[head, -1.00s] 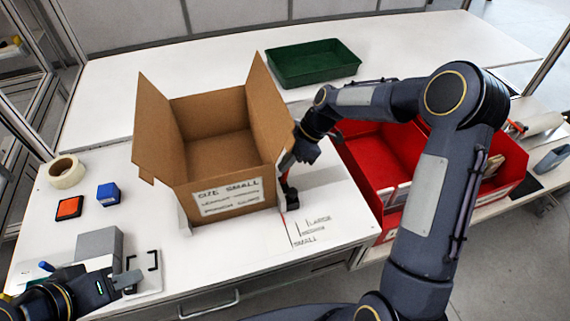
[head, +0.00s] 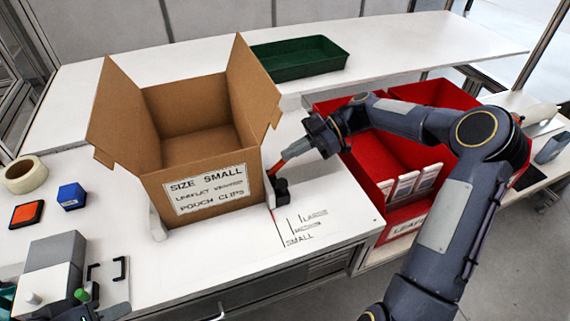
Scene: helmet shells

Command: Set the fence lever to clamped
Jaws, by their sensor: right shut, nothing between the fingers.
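The fence lever (head: 276,167) is a short red handle above a black clamp block (head: 281,186), at the right side of the cardboard box. It slants up to the right. My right gripper (head: 288,157) is shut, with its fingertips at or very close to the lever's upper end; I cannot tell whether they touch. The pale fence plate (head: 269,191) stands against the box's right side. A red line runs from it to the printed size scale (head: 300,228), by the SMALL mark. My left gripper (head: 92,311) shows only partly at the lower left edge.
The open cardboard box (head: 205,190), labelled SIZE SMALL, fills the middle. Red bins (head: 405,225) stand at the right and a green tray (head: 300,58) at the back. Tape (head: 24,175), an orange pad, a blue block and a grey device (head: 55,265) lie left. The front right tabletop is clear.

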